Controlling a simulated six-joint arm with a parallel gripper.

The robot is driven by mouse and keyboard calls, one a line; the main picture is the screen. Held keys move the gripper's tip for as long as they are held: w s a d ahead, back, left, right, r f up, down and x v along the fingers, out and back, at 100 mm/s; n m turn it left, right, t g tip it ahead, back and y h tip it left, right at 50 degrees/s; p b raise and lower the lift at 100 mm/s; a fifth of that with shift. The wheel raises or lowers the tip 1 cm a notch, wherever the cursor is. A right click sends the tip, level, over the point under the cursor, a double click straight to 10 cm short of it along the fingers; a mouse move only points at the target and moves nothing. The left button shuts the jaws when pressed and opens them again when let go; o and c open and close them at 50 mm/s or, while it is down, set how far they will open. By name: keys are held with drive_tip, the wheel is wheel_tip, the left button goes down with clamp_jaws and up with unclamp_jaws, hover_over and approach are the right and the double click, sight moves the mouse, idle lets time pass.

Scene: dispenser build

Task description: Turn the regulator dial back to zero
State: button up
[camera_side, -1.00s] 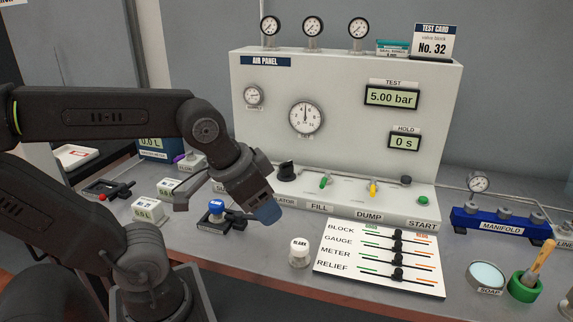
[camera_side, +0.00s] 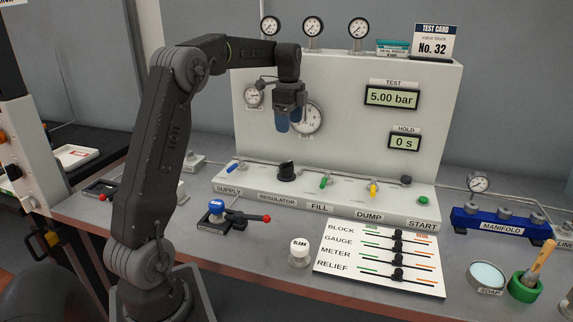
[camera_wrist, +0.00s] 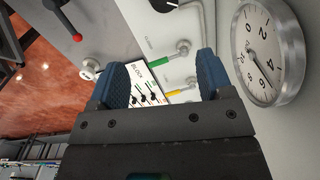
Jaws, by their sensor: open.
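The regulator dial, a black knob (camera_side: 286,171), stands on the panel's sloped base above the label REGULATOR. My gripper (camera_side: 288,128) is above it, well clear of it, pointing down in front of the large gauge (camera_side: 312,118). Its blue fingers are apart and empty; they also show in the wrist view (camera_wrist: 163,85). The test display (camera_side: 392,97) reads 5.00 bar.
On the base, the blue supply lever (camera_side: 236,167) is left of the knob; the green fill lever (camera_side: 325,182) and yellow dump lever (camera_side: 373,189) are right. A blue-capped valve block (camera_side: 217,209) with a red-tipped handle stands in front. The slider board (camera_side: 380,262) lies nearer.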

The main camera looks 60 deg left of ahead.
sight(287, 162)
drive_tip(key=f, duration=0.5)
drive_tip(key=a+f, duration=0.1)
drive_tip(key=f, duration=0.3)
drive_tip(key=a+f, duration=0.1)
drive_tip(key=f, duration=0.4)
drive_tip(key=shift+w+f, duration=0.1)
drive_tip(key=shift+f, duration=0.25)
drive_tip(key=shift+c, duration=0.2)
drive_tip(key=c, duration=0.9)
